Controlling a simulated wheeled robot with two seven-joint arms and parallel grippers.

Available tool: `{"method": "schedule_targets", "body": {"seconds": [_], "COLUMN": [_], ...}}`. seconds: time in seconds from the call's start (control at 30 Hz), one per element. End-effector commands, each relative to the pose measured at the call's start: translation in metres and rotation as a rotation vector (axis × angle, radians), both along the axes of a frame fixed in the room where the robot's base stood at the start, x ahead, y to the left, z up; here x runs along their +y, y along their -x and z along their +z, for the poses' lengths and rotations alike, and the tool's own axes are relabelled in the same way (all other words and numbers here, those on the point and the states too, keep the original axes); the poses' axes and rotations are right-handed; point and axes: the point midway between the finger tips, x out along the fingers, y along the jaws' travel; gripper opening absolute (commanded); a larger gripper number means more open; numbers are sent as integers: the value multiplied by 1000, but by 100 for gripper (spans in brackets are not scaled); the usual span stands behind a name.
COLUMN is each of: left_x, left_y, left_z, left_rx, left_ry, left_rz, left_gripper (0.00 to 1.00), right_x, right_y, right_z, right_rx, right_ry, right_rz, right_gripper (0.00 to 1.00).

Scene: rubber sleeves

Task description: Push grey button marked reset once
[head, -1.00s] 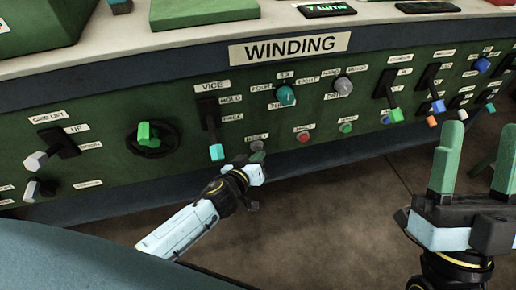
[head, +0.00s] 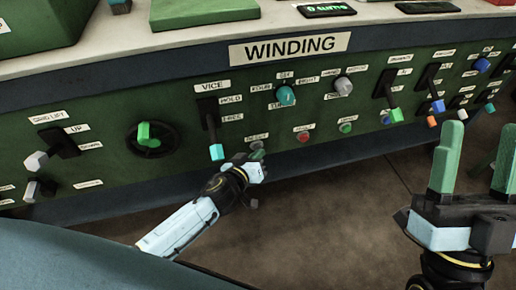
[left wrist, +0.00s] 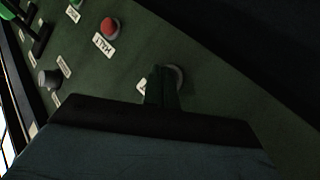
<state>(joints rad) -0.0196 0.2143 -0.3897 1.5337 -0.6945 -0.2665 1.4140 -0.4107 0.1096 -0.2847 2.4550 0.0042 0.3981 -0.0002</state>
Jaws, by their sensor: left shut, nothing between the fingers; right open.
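The grey reset button (left wrist: 179,76) shows in the left wrist view as a pale round edge behind my fingertips. In the head view it is below the reset label (head: 256,136), largely hidden by my left gripper. My left gripper (head: 258,154) is shut and empty, its green fingertips at the button. In the left wrist view the shut fingers (left wrist: 163,85) overlap the button; I cannot tell whether they press it. My right gripper (head: 475,160) is open and empty at the right, away from the panel.
A red button (head: 303,136) and a green button (head: 345,127) sit right of the reset button. The vice lever (head: 216,151) is just left of my left gripper. A counter display (head: 327,10) stands on top of the console.

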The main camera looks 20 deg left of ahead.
Motion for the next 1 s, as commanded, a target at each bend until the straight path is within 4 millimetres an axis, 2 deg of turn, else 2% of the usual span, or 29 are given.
{"method": "schedule_targets", "body": {"seconds": [0.4,0.73,1.0], "left_x": [-8,-10,-23], "left_y": [13,15,36], "left_z": [0,0,-1], "left_rx": [1,0,2], "left_ry": [2,1,2], "left_rz": [1,0,2], "left_gripper": [0,0,0], "right_x": [0,0,0], "right_y": [0,0,0], "right_z": [1,1,2], "right_rx": [0,0,0], "right_ry": [0,0,0], "right_rz": [0,0,0], "right_gripper": [58,58,58]}}
